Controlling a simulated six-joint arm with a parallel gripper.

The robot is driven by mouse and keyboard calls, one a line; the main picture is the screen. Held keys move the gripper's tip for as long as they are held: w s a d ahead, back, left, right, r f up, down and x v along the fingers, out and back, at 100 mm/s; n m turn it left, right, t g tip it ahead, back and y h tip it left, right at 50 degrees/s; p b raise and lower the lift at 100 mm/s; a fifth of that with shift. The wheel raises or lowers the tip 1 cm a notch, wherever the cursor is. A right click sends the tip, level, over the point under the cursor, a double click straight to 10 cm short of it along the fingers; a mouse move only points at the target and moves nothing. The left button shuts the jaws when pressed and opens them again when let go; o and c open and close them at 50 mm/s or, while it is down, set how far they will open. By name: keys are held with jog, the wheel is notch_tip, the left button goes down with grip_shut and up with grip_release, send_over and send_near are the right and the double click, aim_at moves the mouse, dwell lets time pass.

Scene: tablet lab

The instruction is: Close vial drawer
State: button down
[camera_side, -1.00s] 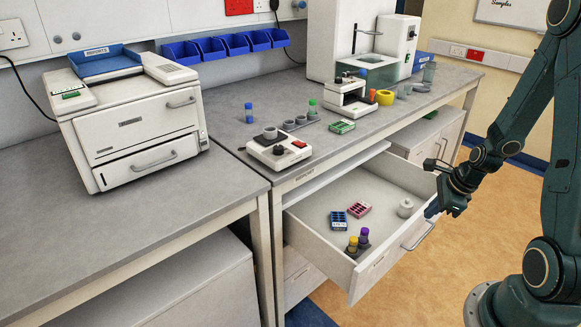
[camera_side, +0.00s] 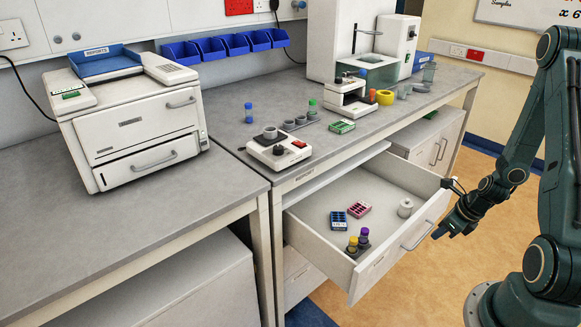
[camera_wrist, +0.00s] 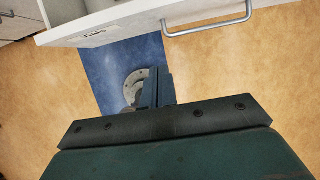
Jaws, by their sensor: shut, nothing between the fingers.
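The vial drawer (camera_side: 380,268) is pulled far out from under the bench, with its open top showing. Its metal bar handle (camera_side: 418,236) is on the front panel. In the wrist view, the drawer front (camera_wrist: 120,22) crosses the top, with the handle (camera_wrist: 207,20) at upper right. My gripper (camera_side: 439,234) is shut and empty, just outside the drawer front near the handle's right end. A small gap seems to separate them in the side view. The shut fingers (camera_wrist: 155,88) also show in the wrist view, below the drawer front and left of the handle.
The drawer holds a blue rack (camera_side: 338,220), a pink rack (camera_side: 358,209), a white jar (camera_side: 405,207), a yellow-capped vial (camera_side: 352,245) and a purple-capped vial (camera_side: 364,237). The bench (camera_side: 225,135) overhangs the drawer. Open floor (camera_side: 430,285) lies before it.

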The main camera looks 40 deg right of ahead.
jog(key=shift+x, duration=1.9)
send_over(399, 246)
jog(key=s, duration=0.2)
jog(key=shift+s+f, duration=0.2)
jog(key=shift+f, duration=2.3)
jog(key=shift+w, duration=0.1)
jog(key=w, duration=2.3)
jog(key=shift+s, duration=0.2)
